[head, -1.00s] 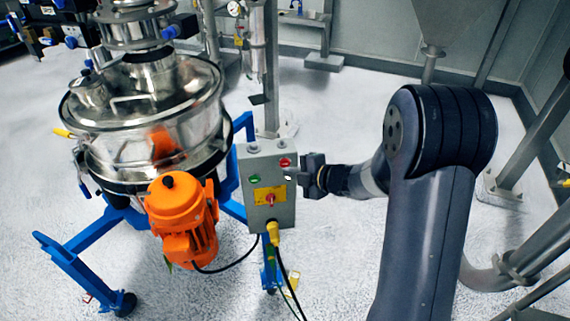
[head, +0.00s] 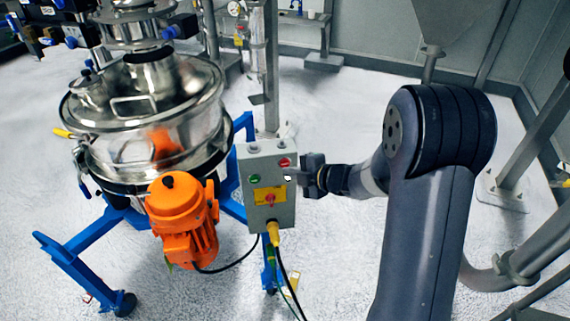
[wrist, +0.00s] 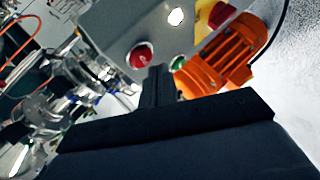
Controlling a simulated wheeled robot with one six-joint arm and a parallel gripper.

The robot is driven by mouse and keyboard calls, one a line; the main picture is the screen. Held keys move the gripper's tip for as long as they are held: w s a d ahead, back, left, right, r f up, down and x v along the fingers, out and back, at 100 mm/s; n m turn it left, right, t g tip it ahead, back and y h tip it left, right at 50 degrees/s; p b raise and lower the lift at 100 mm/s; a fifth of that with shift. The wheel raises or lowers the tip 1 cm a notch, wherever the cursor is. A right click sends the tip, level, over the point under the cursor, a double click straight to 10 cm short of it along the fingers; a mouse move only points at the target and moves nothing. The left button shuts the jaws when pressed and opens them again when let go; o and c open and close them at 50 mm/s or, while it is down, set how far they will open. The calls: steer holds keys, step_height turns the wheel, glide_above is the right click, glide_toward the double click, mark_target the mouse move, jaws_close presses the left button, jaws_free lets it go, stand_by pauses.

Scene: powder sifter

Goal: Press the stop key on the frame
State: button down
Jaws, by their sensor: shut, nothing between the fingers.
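The red stop key (head: 284,162) is at the upper right of the grey control box on the blue frame. The green key (head: 254,179) is lower left of it. My gripper (head: 290,172) is shut and empty at the right side of the box, its tips just below the red key. In the wrist view my gripper (wrist: 161,72) has its tips between the red key (wrist: 140,55) and the green key (wrist: 177,63), overlapping the red key's edge. I cannot tell whether the tips touch the box.
The control box (head: 282,215) also carries a yellow plate with a red switch (head: 270,199). An orange motor (head: 180,212) and the steel sifter (head: 150,110) stand to its left. Cables hang below the box. The floor (head: 340,265) is clear right of the box.

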steer(key=shift+w+a, duration=0.1)
steer(key=shift+w, duration=0.25)
steer(key=shift+w, duration=0.45)
stand_by(0.5)
stand_by(0.4)
steer(key=shift+s, duration=0.85)
steer(key=shift+s+d+b, duration=0.2)
steer(key=shift+s+b, duration=0.05)
steer(key=shift+s, duration=0.55)
steer(key=shift+s+d+b, duration=0.25)
steer(key=shift+s, duration=0.6)
steer(key=shift+s+d+b, duration=0.2)
steer(key=shift+s+b, duration=0.05)
steer(key=shift+s, duration=0.55)
steer(key=s, duration=0.3)
steer(key=shift+s+d, duration=0.35)
steer(key=shift+d, duration=0.05)
